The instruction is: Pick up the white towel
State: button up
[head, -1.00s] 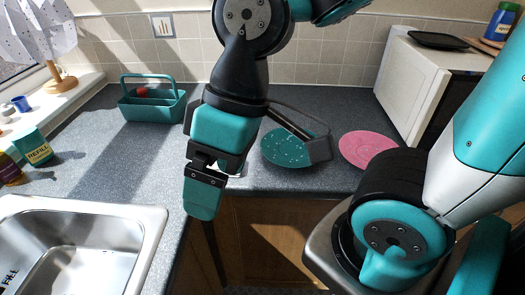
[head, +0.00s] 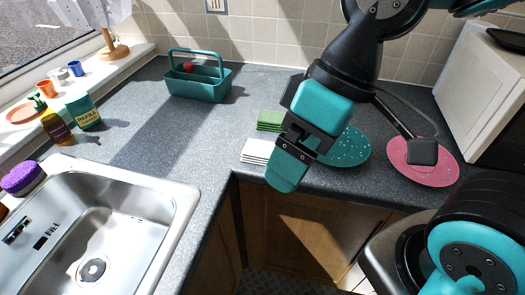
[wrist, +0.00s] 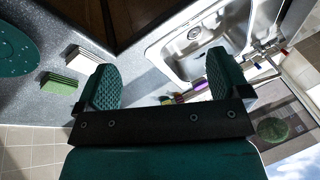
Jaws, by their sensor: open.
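The white towel (head: 257,151) is a small folded stack on the grey counter near its front inner corner. It also shows in the wrist view (wrist: 89,60), to the left of my fingers. My gripper (head: 287,170) is teal and black and hangs just right of the towel in the head view, apart from it. In the wrist view my gripper (wrist: 158,88) has its two ridged fingers wide apart with nothing between them. A folded green towel (head: 269,120) lies just behind the white one.
A teal speckled plate (head: 350,150) and a pink plate (head: 437,172) lie to the right. A teal caddy (head: 205,88) stands at the back. The steel sink (head: 185,200) is at the left, with bottles (head: 84,112) behind it. Counter between caddy and sink is clear.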

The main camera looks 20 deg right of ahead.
jog(key=shift+o, duration=0.5)
jog(key=shift+w, duration=0.1)
jog(key=n+t+b, duration=0.2)
jog(key=n+b, duration=0.2)
jog(key=b, duration=0.1)
send_near(262, 148)
jog(key=shift+t+h, duration=0.3)
jog(key=x, duration=0.4)
jog(key=shift+s+a+f+p, duration=0.15)
jog(key=shift+s+f+p, duration=0.1)
jog(key=shift+f+p, duration=0.1)
jog(key=p+x, duration=0.1)
jog(key=x, duration=0.3)
jog(key=shift+w+a+f, duration=0.1)
jog(key=shift+a+f, duration=0.05)
jog(key=shift+a, duration=0.15)
jog(key=shift+w+a+f, duration=0.15)
jog(key=shift+f, duration=0.35)
jog(key=shift+f, duration=0.2)
jog(key=c, duration=1.1)
